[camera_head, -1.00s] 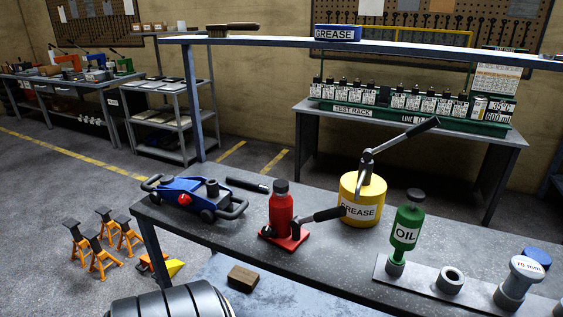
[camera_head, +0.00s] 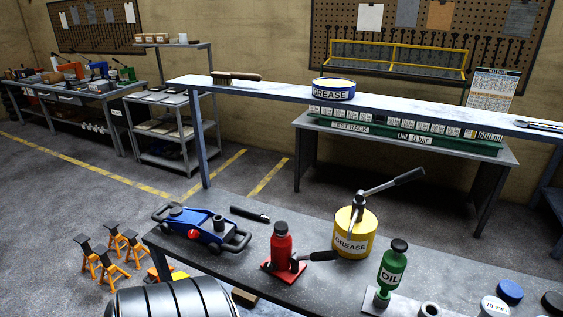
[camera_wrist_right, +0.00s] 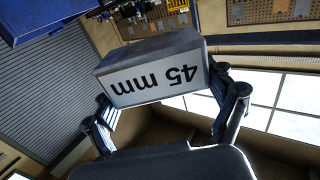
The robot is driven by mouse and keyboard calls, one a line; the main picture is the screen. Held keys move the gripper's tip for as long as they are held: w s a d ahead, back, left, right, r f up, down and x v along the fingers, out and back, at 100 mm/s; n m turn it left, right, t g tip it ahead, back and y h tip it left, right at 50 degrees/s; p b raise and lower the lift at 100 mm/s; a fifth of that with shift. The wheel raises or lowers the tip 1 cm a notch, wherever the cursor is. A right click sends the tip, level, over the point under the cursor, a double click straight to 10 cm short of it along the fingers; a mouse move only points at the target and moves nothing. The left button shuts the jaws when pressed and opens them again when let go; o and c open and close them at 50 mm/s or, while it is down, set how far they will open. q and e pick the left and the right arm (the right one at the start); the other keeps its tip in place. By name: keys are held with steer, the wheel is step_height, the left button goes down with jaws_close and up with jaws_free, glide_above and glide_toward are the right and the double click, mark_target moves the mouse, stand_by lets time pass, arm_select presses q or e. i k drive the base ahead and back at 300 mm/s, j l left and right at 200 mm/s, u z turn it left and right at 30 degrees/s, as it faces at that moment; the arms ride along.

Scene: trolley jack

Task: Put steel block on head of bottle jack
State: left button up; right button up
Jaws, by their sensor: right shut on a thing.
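The red bottle jack (camera_head: 281,252) stands upright on the near bench, with a dark head on top and a black-gripped lever to its right. In the right wrist view, my right gripper (camera_wrist_right: 163,92) is shut on a grey steel block (camera_wrist_right: 155,78) marked "45 mm", which reads upside down there. One finger is on each side of the block. Neither the right gripper nor the block shows in the head view, so their distance from the jack cannot be told. My left gripper is not in view.
Around the jack on the bench (camera_head: 215,262) are a blue trolley jack (camera_head: 195,228), a short black bar (camera_head: 250,214), a yellow grease pot (camera_head: 353,236) with a lever and a green oil bottle (camera_head: 392,266). A raised shelf (camera_head: 420,105) runs behind, bearing a grease tin (camera_head: 333,90).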

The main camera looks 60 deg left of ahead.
mark_target(282, 224)
steer(key=i+j, duration=0.1)
steer(key=j, duration=0.55)
steer(key=i+j+z, duration=0.1)
steer(key=j, duration=0.5)
steer(key=k+j, duration=0.1)
steer(key=j, duration=0.25)
steer(key=k+j+z, duration=0.1)
steer(key=j, duration=0.3)
steer(key=k+j, duration=0.1)
steer(key=j, duration=0.25)
steer(key=k+j, duration=0.1)
steer(key=j, duration=0.3)
steer(key=k+j+z, duration=0.1)
steer(key=j, duration=0.25)
